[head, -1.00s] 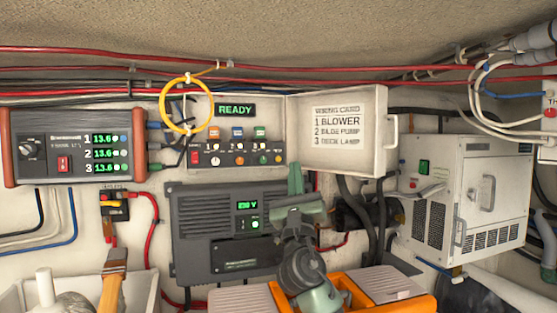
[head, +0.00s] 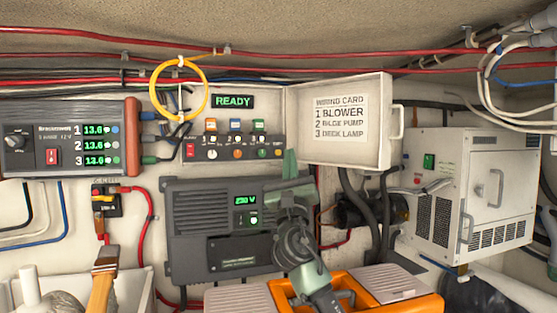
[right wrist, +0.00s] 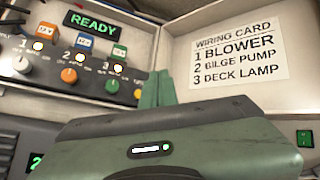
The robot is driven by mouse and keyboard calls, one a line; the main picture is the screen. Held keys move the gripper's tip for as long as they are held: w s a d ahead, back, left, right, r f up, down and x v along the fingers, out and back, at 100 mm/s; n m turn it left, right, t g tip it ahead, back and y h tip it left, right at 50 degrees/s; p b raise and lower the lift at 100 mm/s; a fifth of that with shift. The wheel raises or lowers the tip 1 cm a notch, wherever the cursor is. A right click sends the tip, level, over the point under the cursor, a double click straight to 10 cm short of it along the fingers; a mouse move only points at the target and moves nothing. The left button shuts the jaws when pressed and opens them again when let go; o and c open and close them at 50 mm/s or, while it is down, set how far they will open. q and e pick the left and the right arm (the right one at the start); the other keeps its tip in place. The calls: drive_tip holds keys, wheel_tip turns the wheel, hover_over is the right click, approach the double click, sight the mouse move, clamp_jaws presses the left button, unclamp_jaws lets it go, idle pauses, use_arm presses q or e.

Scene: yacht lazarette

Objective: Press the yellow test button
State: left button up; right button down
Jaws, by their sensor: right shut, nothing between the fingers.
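The yellow test button (head: 278,153) is a small round yellow spot at the right end of the grey control strip, under the READY display (head: 233,101). In the right wrist view the yellow button (right wrist: 138,94) shows just left of my fingertips. My right gripper (head: 290,163) is shut and empty, its green fingers pointing up, just right of and slightly below the button in the head view. The fingers (right wrist: 156,88) stand close together in the wrist view. I see no clear contact with the button; the depth gap is hard to tell. My left gripper is not in view.
White, orange and green knobs (head: 258,154) and a red switch (head: 190,150) share the strip. The open cover with the wiring card (head: 340,119) stands to the right. A yellow cable loop (head: 180,90) hangs at upper left. A grey inverter (head: 215,225) sits below.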

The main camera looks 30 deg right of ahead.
sight(278, 153)
drive_tip(key=w+b, duration=0.1)
drive_tip(key=w, duration=0.1)
drive_tip(key=w+d+b, duration=0.1)
drive_tip(key=w+b, duration=0.1)
drive_tip(key=w, duration=0.1)
drive_tip(key=shift+w, duration=0.1)
idle(0.7)
drive_tip(key=shift+d, duration=0.1)
idle(1.3)
drive_tip(key=shift+w, duration=0.45)
